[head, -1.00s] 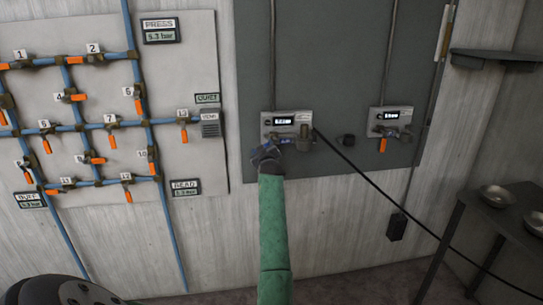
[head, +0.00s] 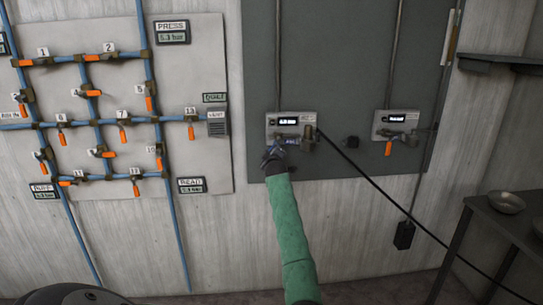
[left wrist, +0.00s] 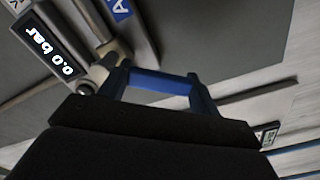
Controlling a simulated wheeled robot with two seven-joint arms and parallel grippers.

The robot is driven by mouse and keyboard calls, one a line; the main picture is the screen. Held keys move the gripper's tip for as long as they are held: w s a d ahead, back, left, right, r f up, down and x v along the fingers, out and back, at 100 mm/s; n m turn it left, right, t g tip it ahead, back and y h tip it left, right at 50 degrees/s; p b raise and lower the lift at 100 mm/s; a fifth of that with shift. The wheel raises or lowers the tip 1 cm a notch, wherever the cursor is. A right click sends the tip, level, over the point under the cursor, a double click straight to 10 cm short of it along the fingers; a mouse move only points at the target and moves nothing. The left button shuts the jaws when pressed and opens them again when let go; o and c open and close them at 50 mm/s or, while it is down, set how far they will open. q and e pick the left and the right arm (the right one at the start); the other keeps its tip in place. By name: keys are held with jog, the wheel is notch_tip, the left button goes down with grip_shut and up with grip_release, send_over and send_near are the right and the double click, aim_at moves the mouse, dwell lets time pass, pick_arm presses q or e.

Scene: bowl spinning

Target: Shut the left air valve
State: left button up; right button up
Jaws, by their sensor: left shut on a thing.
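The left air unit (head: 290,120) is a pale box on the grey panel, with a lit display and a brass valve (head: 308,138) below. In the left wrist view its display (left wrist: 50,50) reads 0.0 bar. My left gripper (head: 274,153) is at the lower left of this unit. In the left wrist view my left gripper (left wrist: 158,88) has a blue bar (left wrist: 158,82) between its fingers, seemingly the valve's handle; the gripper hides most of it. The right air unit (head: 397,124) has an orange handle (head: 388,148) hanging down. My right gripper is out of view.
A black hose (head: 360,168) runs from the left unit down to the right. A pipe board (head: 215,170) with several orange-handled valves is at the left. A metal table (head: 480,205) with a bowl (head: 507,202) stands at the right.

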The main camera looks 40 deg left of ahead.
pick_arm(q)
jog(key=shift+w+d+f+n+b, duration=0.15)
jog(key=shift+w+d+f+n, duration=0.05)
jog(key=shift+n, duration=0.3)
jog(key=shift+w+d+f+n+b, duration=0.15)
jog(key=shift+w+n, duration=0.05)
jog(key=shift+n, duration=0.3)
jog(key=shift+w+d+f+n, duration=0.1)
jog(key=shift+w+d+n, duration=0.2)
jog(key=shift+n, duration=0.55)
jog(key=shift+w+d+f+n, duration=0.1)
jog(key=shift+w+d+n, duration=0.2)
jog(key=shift+n, duration=0.6)
jog(key=shift+w+d+f+n, duration=0.1)
jog(key=shift+w+d+n, duration=0.2)
jog(key=shift+n, duration=0.55)
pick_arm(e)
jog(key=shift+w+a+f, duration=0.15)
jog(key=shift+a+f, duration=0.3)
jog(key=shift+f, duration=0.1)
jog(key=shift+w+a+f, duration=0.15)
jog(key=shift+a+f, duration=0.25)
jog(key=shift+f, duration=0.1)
pick_arm(q)
jog(key=shift+w, duration=0.1)
jog(key=o, duration=1.4)
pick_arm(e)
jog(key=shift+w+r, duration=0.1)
